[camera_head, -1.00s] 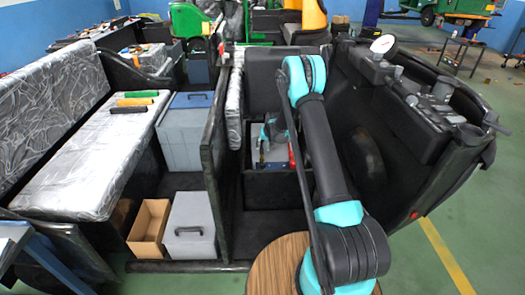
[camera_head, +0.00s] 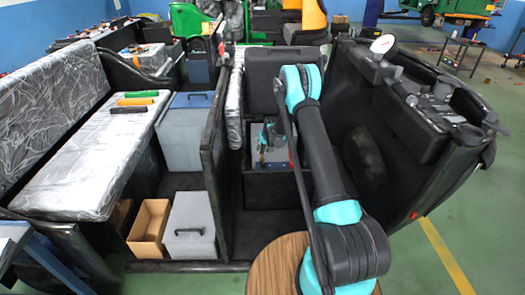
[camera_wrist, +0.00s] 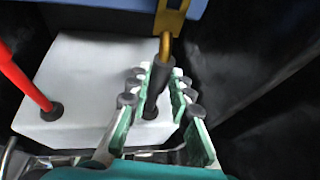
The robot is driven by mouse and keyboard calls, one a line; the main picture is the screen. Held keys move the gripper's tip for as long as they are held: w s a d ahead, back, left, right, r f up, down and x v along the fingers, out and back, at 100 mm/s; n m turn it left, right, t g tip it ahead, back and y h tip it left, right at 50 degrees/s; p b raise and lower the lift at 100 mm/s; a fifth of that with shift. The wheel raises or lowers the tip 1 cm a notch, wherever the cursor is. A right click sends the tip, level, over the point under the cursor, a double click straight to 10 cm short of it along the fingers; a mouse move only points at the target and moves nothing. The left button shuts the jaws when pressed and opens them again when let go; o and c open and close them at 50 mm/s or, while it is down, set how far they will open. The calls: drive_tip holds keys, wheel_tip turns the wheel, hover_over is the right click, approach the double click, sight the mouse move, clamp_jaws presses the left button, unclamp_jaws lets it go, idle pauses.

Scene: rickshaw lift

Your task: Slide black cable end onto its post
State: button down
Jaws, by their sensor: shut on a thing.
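In the wrist view my gripper (camera_wrist: 158,112) is shut on the black cable end (camera_wrist: 159,84), a dark sleeve with a brass-coloured lug at its top. The sleeve stands nearly upright between the green-padded fingers. Its lower end is over or against a dark round spot on the pale battery top (camera_wrist: 85,75); I cannot tell whether it is seated on a post there. A red cable (camera_wrist: 25,78) meets another dark post at the left of that top. In the head view my gripper (camera_head: 268,140) is small inside the open compartment (camera_head: 262,190), partly hidden by my arm.
A blue edge (camera_wrist: 120,4) runs along the top of the wrist view, with dark walls at the right. In the head view a black partition (camera_head: 213,150) stands left of the compartment. Grey boxes (camera_head: 190,225), an open carton (camera_head: 150,228) and a padded bench (camera_head: 90,165) are further left.

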drive_tip(key=shift+s, duration=2.4)
drive_tip(key=c, duration=1.4)
unclamp_jaws()
drive_tip(key=shift+o, duration=0.2)
drive_tip(key=v, duration=1.2)
